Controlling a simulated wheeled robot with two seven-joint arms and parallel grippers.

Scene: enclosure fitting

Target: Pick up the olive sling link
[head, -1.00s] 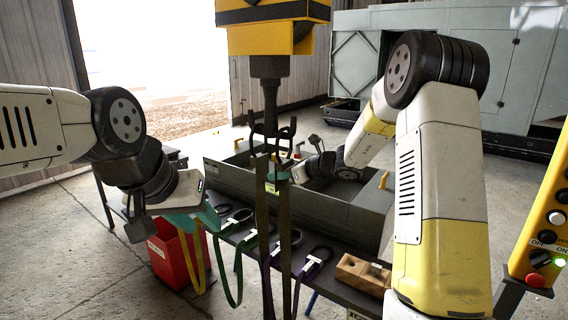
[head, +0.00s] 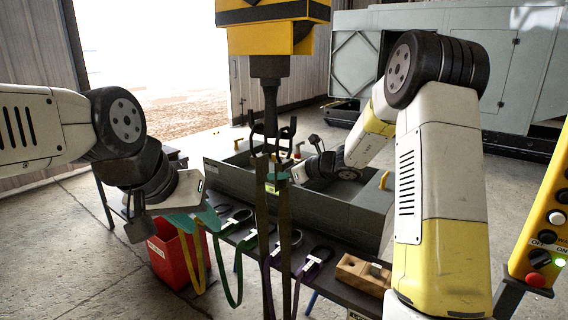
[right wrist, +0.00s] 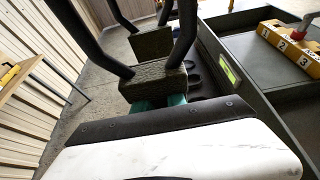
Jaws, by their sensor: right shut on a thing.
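Two olive webbing straps hang under the yellow hoist in the head view, each topped by a dark link. The olive sling link (head: 287,133) is the right one, with its strap (head: 285,225) hanging down past the bench edge. My right gripper (head: 277,176) has its teal fingers shut at the strap's top, just under the dark link. In the right wrist view, the olive webbing (right wrist: 155,82) sits at the teal fingertips (right wrist: 160,102), with dark bars rising from it. My left gripper (head: 192,222) is over the red bin; its finger gap is unclear.
The yellow hoist (head: 272,38) hangs above. A grey open-topped enclosure (head: 335,212) stands behind the straps. Several looped slings lie along the bench, beside a wooden block (head: 358,272). A red bin (head: 172,262) stands at left, and a yellow button panel (head: 545,225) at right.

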